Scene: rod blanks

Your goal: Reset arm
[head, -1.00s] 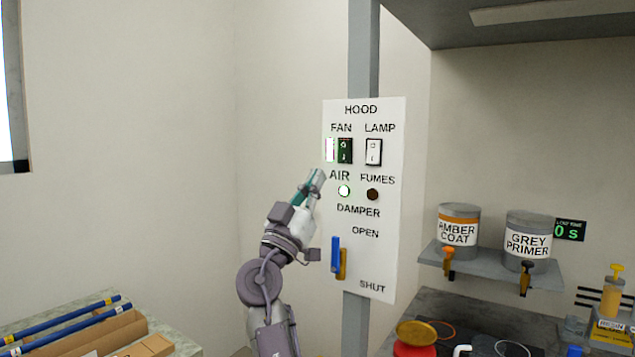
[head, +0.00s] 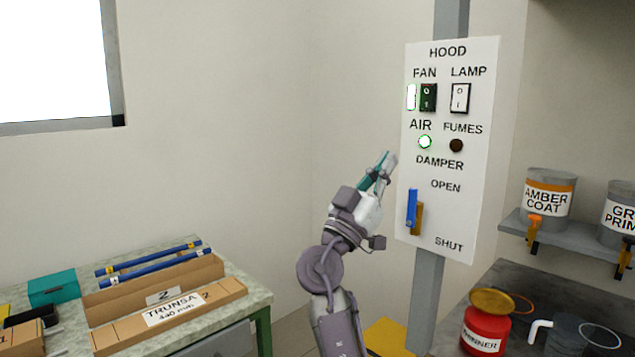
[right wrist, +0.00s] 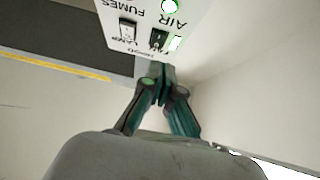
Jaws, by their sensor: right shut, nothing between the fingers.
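My right gripper (head: 382,168) is raised in front of the wall, just left of the white hood panel (head: 447,215) in the head view. Its fingers are shut and empty. In the right wrist view the closed fingertips (right wrist: 158,82) appear just below the panel's fan switch (right wrist: 158,40), and the gap to the panel cannot be judged. The fan switch (head: 428,97) is lit green at its left, and the AIR light (head: 425,142) glows green. The FUMES light (head: 456,145) is dark. The blue damper lever (head: 411,207) stands upright. My left gripper is not in view.
A bench (head: 225,341) at left holds blue rods (head: 150,268), a cardboard box labelled TRUNSA and a teal box (head: 52,288). At right, paint cans (head: 548,192) stand on a shelf above a dark counter with a red thinner can (head: 486,329).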

